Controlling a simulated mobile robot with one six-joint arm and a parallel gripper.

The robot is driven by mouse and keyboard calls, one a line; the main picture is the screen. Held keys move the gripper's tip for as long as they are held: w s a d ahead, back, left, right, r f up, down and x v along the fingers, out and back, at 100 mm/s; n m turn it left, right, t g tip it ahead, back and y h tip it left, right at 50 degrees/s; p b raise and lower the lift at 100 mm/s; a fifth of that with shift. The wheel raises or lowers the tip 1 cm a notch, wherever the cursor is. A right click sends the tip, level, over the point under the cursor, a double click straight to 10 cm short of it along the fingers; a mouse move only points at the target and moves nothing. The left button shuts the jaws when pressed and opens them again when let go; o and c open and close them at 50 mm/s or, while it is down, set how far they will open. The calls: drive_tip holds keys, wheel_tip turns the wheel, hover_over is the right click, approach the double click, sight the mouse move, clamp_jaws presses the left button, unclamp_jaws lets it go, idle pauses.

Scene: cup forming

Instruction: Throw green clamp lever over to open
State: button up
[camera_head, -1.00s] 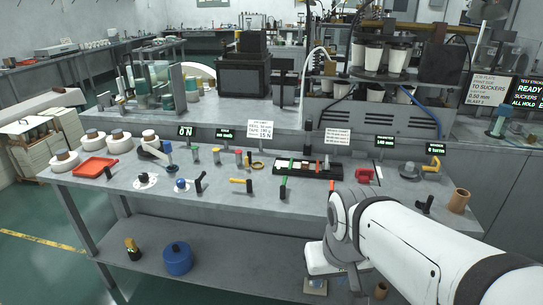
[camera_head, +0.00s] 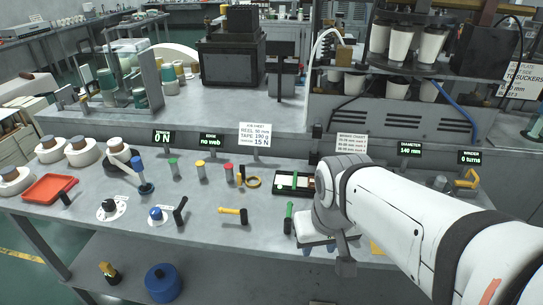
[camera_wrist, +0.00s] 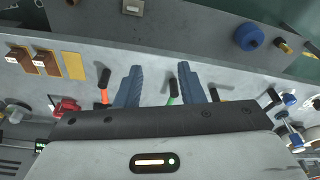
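The green clamp lever (camera_head: 288,218) stands near the front of the bench, with a green part and a dark end. It also shows in the wrist view (camera_wrist: 173,91), between my two blue-grey fingers and closer to the right one. My gripper (camera_wrist: 160,72) is open with nothing between its fingers that it touches. In the head view my arm comes in from the right, and the gripper is just right of the lever, partly hidden by the wrist. The height gap between fingers and lever is hard to tell.
An orange lever with a black end (camera_wrist: 104,88) is left of my fingers in the wrist view. A yellow-handled hammer-like tool (camera_head: 234,212) and a black lever (camera_head: 180,211) lie left of the green lever. A dark tray (camera_head: 285,190) is behind it. A red tray (camera_head: 50,188) sits far left.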

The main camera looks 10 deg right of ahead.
drive_tip(key=shift+s+a, duration=0.15)
drive_tip(key=m+g+y+p, duration=0.2)
drive_tip(key=m+p, duration=0.1)
drive_tip(key=p, duration=0.4)
approach(290, 211)
drive_tip(key=f, duration=0.2)
drive_tip(key=a+f, duration=0.1)
drive_tip(key=f, duration=0.5)
drive_tip(key=shift+a+p, duration=0.25)
drive_tip(key=shift+p, duration=0.15)
clamp_jaws()
